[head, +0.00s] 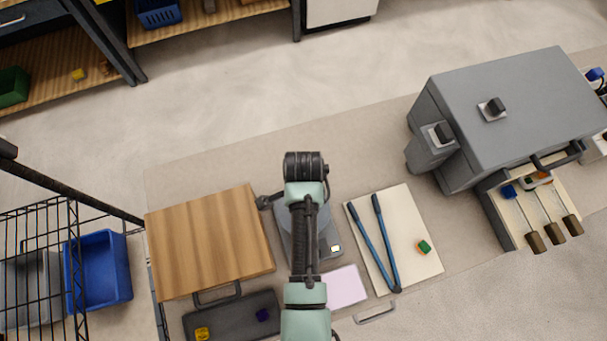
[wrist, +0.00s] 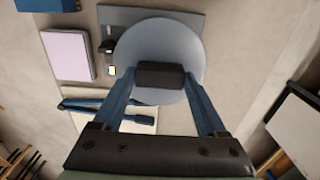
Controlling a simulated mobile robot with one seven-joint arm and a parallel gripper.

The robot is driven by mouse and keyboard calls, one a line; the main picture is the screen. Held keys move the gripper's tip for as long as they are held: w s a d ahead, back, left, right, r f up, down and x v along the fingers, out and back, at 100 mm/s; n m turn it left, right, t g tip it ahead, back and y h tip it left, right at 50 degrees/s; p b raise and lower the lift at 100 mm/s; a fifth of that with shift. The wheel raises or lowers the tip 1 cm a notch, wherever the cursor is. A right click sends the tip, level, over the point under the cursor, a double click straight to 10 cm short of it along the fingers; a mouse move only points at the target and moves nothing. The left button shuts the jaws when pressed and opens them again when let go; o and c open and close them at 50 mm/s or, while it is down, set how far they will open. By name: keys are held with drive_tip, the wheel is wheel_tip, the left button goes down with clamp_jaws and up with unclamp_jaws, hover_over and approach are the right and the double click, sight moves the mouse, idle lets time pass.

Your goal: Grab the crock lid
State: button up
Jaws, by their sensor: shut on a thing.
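The crock lid (wrist: 160,36) is a round grey-blue disc with a dark block-shaped knob (wrist: 160,74) in the wrist view. My gripper (wrist: 160,80) has its two blue fingers on either side of the knob and is shut on it. The lid covers whatever is beneath it, so I cannot tell whether it rests on a crock or is lifted. In the head view my arm hides the lid and my fingers.
A grey plate (wrist: 194,14) lies beneath the lid. A pale pink pad (head: 346,287) and a white board (head: 412,225) with blue long-handled tool (head: 372,245) are close by. A wooden board (head: 208,240) is left, a large grey box (head: 520,110) right.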

drive_tip(key=c, duration=0.5)
drive_tip(key=shift+o, duration=0.2)
drive_tip(key=shift+r, duration=0.1)
